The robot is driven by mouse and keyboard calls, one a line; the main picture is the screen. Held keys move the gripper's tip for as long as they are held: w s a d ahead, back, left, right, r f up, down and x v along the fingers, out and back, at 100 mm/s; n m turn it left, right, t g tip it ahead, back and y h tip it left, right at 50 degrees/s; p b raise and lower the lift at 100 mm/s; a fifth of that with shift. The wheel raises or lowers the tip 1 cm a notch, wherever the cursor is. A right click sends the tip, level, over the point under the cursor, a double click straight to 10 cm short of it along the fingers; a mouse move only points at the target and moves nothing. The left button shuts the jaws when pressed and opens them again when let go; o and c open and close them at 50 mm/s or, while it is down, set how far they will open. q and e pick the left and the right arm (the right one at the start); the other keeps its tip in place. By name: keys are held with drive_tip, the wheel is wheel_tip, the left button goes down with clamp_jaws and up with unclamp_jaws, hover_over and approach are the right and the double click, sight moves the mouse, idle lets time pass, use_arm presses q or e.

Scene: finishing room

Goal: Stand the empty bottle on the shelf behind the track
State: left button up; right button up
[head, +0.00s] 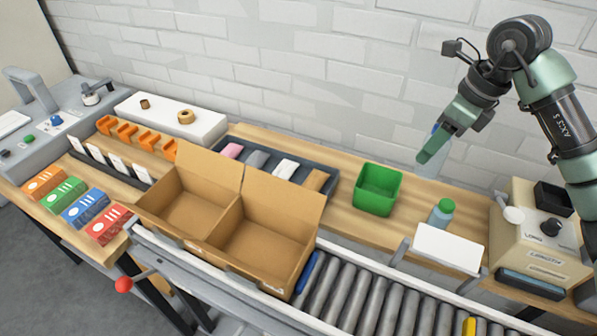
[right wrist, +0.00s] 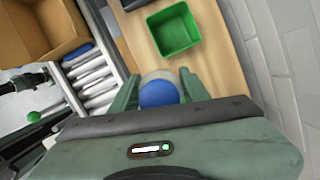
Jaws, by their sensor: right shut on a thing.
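My right gripper (head: 432,148) is shut on a clear bottle (head: 432,165) with a blue cap, held high in front of the brick wall, above the wooden shelf (head: 341,213) behind the roller track (head: 371,300). The bottle looks nearly upright in the head view. In the right wrist view the blue cap (right wrist: 158,94) shows between the two fingers of the right gripper (right wrist: 158,88). The bottle's lower part is faint against the wall. My left gripper is not in view.
A green bin (head: 377,190) stands on the shelf. Right of it are a green-capped bottle (head: 441,212), a white panel (head: 448,248) and a beige machine (head: 540,240). Bare wood lies between the bin and the green-capped bottle. An open carton (head: 262,255) stands at the track's left.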

drive_tip(key=shift+s+a+f+n, duration=0.1)
drive_tip(key=shift+a+f+n, duration=0.1)
drive_tip(key=shift+a, duration=0.15)
drive_tip(key=shift+s+a+f+n, duration=0.1)
drive_tip(key=shift+a+n, duration=0.1)
drive_tip(key=shift+a, duration=0.1)
drive_tip(key=shift+d+f, duration=0.15)
drive_tip(key=shift+f, duration=0.05)
wheel_tip(320, 180, down, 19)
drive_tip(key=p, duration=0.4)
drive_tip(key=shift+f, duration=0.25)
drive_tip(key=shift+f, duration=0.1)
drive_tip(key=o, duration=0.9)
drive_tip(key=shift+f, duration=0.1)
drive_tip(key=o, duration=0.4)
